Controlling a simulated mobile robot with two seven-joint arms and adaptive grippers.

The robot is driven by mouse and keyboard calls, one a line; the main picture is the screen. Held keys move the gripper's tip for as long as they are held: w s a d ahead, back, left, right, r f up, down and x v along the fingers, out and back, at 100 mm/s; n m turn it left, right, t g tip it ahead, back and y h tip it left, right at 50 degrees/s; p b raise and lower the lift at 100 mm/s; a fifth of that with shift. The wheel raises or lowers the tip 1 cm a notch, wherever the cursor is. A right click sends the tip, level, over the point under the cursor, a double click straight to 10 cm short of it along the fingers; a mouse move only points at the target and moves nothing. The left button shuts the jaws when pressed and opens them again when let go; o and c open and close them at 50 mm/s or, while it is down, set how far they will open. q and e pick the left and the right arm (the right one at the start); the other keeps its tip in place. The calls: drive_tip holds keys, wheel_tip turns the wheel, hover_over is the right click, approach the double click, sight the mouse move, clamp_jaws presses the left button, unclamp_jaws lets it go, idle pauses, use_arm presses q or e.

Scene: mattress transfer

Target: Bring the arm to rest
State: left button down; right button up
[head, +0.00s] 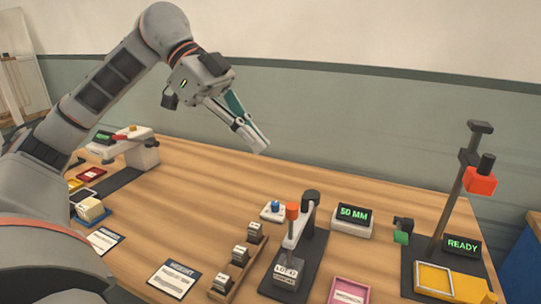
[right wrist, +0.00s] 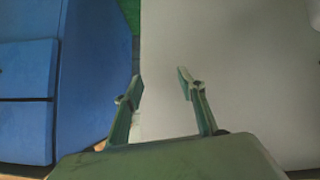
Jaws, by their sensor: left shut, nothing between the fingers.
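My left arm (head: 103,82) comes in from the left and reaches up over the table. Its left gripper (head: 260,145) is raised above the back part of the table, tilted down to the right. Its fingers are shut with nothing between them, and it touches nothing that I can see. My right gripper (right wrist: 158,84) shows only in the right wrist view. Its two fingers are spread apart with nothing between them. The right arm is not in the head view.
The wooden table (head: 200,215) carries a lever press (head: 291,247), a "50 MM" display (head: 353,219), a stand with a red head (head: 480,180), a pink tray (head: 349,291) and a white device (head: 142,152). Blue cabinets (right wrist: 30,95) appear beside the right gripper.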

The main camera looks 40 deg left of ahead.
use_arm(q)
drive_tip(key=shift+v, duration=0.9)
use_arm(e)
drive_tip(key=shift+w+d+r, duration=0.1)
drive_tip(key=shift+w+r, duration=0.05)
drive_tip(key=shift+r, duration=0.1)
